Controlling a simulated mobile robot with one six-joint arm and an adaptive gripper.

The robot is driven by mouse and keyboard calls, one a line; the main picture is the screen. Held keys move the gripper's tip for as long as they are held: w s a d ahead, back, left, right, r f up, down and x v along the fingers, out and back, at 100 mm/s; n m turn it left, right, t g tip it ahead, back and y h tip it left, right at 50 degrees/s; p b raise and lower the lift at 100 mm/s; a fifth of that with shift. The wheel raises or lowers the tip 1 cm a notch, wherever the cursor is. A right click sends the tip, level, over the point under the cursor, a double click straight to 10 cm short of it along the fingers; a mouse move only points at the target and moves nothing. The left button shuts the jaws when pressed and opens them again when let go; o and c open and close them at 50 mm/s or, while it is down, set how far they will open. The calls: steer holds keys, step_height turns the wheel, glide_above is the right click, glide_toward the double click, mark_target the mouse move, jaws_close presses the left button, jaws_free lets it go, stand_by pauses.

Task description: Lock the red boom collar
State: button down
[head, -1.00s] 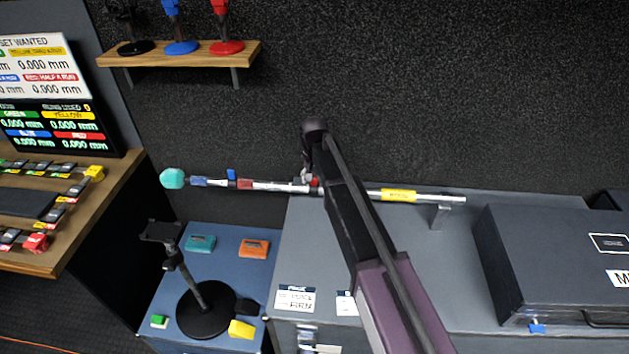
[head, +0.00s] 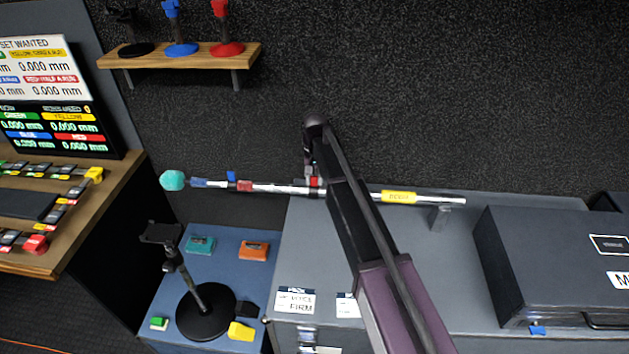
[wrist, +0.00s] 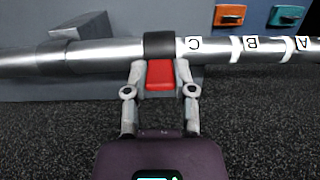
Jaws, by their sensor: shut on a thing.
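The boom pole (head: 350,191) is a long silver tube lying level, with a teal tip (head: 173,181) at its left end. In the wrist view the pole (wrist: 105,55) crosses the picture. A black collar (wrist: 159,44) with a red lever (wrist: 160,76) is on it, beside the white marks C, B and A. My gripper (wrist: 160,80) is shut on the red lever, one finger on each side. In the head view my gripper (head: 313,175) is at the red piece (head: 315,182), partly hidden by my arm.
A blue lever (head: 231,176) and a yellow label (head: 398,196) are also on the pole. A support (head: 439,217) holds its right part above the grey case top. A dark case (head: 560,260) stands at right. A black stand (head: 205,312) is below left.

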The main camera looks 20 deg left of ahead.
steer(key=shift+c, duration=2.2)
jaws_free()
steer(key=shift+s, duration=0.1)
step_height(320, 180, up, 14)
steer(key=t+p, duration=0.2)
steer(key=p, duration=1.2)
steer(key=s+d+f+b, duration=0.2)
steer(key=d+f+b, duration=0.1)
steer(key=d, duration=0.7)
steer(key=s+d+f+m+b, duration=0.1)
steer(key=s+d+f+b, duration=0.2)
steer(key=d, duration=0.8)
steer(key=s+d+f+b, duration=0.3)
steer(key=d+f+b, duration=0.2)
steer(key=d, duration=0.5)
steer(key=shift+d+f+m, duration=0.15)
steer(key=shift+m, duration=0.25)
